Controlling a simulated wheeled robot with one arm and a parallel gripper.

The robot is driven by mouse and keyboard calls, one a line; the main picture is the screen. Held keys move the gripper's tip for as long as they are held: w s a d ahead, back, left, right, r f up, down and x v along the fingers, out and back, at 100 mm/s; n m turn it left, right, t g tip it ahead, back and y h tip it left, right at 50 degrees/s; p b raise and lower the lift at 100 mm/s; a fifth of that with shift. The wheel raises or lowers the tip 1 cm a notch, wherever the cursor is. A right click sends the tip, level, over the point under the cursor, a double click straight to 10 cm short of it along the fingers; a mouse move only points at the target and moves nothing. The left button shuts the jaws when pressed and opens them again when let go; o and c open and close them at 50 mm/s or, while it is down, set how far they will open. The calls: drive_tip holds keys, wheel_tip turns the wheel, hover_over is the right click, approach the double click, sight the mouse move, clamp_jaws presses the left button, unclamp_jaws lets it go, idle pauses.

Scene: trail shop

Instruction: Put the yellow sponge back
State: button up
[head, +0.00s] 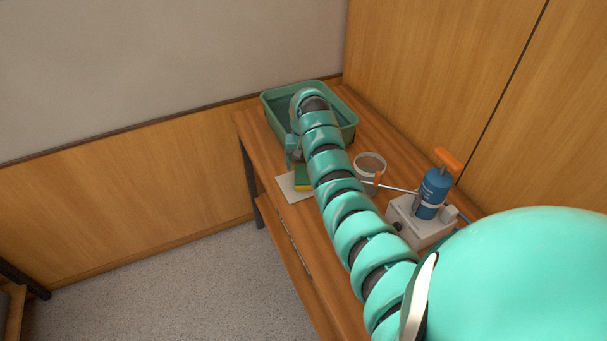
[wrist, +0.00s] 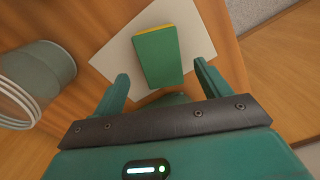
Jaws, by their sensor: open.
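The yellow sponge (head: 303,178) has a green face and lies on a pale flat sheet (head: 285,187) on the wooden bench. In the wrist view the sponge (wrist: 158,57) shows its green side up, with a thin yellow edge at its far end. My gripper (wrist: 161,82) is open, and its two fingers stand on either side of the sponge's near end, apart from it. How high the fingers are above the sheet I cannot tell. In the head view my gripper (head: 292,155) is partly hidden by my arm, near the sponge.
A green tub (head: 345,127) stands at the bench's far end. A grey cup (head: 369,168) stands right of the sponge, and shows at left in the wrist view (wrist: 45,72). A blue device with an orange handle (head: 433,190) stands nearer. Wood panels wall the right side.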

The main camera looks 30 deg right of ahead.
sight(304, 175)
wheel_tip(304, 175, up, 6)
drive_tip(key=p, duration=0.2)
drive_tip(key=shift+r, duration=0.2)
idle(0.4)
